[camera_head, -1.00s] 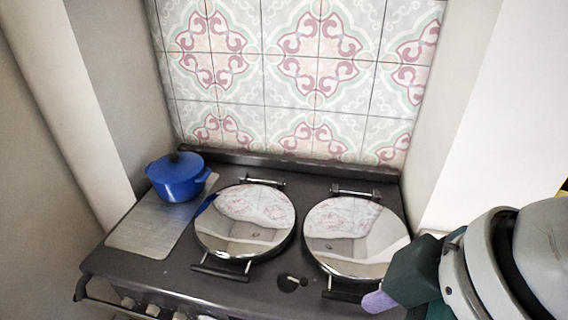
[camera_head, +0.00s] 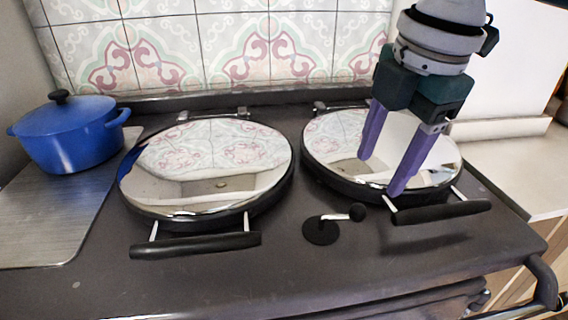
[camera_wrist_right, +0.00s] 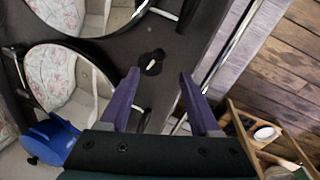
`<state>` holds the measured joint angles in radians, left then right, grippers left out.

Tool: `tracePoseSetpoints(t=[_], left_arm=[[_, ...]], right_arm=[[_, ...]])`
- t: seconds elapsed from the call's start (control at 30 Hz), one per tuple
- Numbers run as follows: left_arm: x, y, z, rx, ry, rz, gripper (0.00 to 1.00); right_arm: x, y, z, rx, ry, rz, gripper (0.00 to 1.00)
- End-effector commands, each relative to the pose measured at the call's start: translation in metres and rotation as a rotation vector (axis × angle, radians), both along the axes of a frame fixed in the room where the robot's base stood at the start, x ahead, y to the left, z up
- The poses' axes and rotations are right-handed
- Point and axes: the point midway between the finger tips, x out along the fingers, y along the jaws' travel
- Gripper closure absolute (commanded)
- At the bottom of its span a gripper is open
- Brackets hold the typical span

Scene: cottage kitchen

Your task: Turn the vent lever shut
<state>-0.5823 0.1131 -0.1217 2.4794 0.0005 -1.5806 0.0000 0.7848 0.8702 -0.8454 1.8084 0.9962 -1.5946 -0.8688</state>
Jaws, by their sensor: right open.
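The vent lever (camera_head: 336,219) sits on the dark stove top, in front of and between the two round lids. It has a round black base, a thin metal rod and a black knob at its right end. My right gripper (camera_head: 379,178) is open and empty, with its purple fingers pointing down above the right lid, up and to the right of the knob. In the right wrist view the lever (camera_wrist_right: 152,62) shows ahead, between and beyond the open fingers (camera_wrist_right: 159,73). My left gripper is not in view.
The left lid (camera_head: 210,165) and right lid (camera_head: 330,140) are domed and mirror-like, with black front handles (camera_head: 195,246) (camera_head: 442,212) near the lever. A blue pot (camera_head: 70,135) stands on a metal plate at the left. The stove top before the lever is clear.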

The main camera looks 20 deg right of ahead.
Motion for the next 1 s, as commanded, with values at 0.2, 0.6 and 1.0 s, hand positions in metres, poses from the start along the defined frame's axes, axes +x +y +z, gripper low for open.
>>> tracePoseSetpoints(t=[0.2,0.6,1.0], left_arm=[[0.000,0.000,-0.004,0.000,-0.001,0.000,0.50],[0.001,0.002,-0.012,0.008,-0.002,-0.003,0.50],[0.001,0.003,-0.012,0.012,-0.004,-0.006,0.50]], right_arm=[[0.006,-0.001,-0.032,-0.001,0.005,-0.001,0.36],[0.017,-0.001,-0.091,-0.002,0.001,0.000,0.36],[0.018,0.000,-0.094,-0.001,-0.001,0.001,0.44]])
